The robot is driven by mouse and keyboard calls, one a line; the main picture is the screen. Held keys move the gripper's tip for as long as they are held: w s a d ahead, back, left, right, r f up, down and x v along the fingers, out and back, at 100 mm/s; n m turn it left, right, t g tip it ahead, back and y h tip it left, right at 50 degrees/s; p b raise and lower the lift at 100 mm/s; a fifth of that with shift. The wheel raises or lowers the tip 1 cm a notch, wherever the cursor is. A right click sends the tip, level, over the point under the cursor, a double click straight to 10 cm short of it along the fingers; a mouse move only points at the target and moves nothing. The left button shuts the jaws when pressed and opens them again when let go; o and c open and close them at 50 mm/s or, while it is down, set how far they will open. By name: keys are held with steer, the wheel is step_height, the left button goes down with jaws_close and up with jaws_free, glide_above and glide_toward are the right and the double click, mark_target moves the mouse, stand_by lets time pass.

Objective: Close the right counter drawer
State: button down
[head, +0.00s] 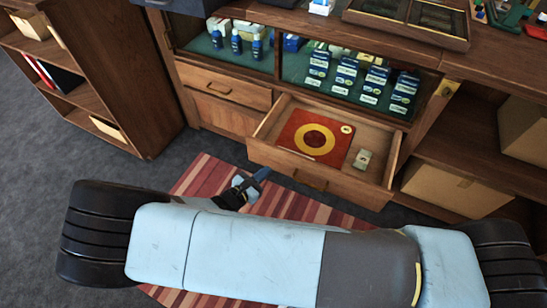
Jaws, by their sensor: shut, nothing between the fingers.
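The right counter drawer (268,155) is pulled out from the wooden counter, and its inside shows from above. A red sheet with a yellow ring (300,150) and a small pale packet (362,160) lie in it. The drawer's front has a handle (309,182) near its middle. My gripper (262,173) is low in front of the drawer, near the left part of its front, with its fingers shut and empty. I cannot tell whether its tip touches the drawer front. My arm hides part of the floor below.
The left drawer (225,88) of the counter is shut. Glass-fronted shelves above hold bottles and several small boxes (345,75). A bookshelf (95,75) stands at the left. Cardboard boxes (455,188) sit on shelves at the right. A striped red rug (205,175) lies on the grey floor.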

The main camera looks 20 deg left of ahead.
mark_target(277, 151)
steer(key=s+a+f+n+t+y, duration=0.2)
steer(key=s+f+n+y, duration=0.1)
steer(key=f+n+y, duration=0.15)
steer(key=w, duration=0.9)
steer(key=w+d, duration=0.1)
steer(key=w, duration=0.3)
steer(key=shift+w+d+f, duration=0.1)
steer(key=shift+w+f, duration=0.15)
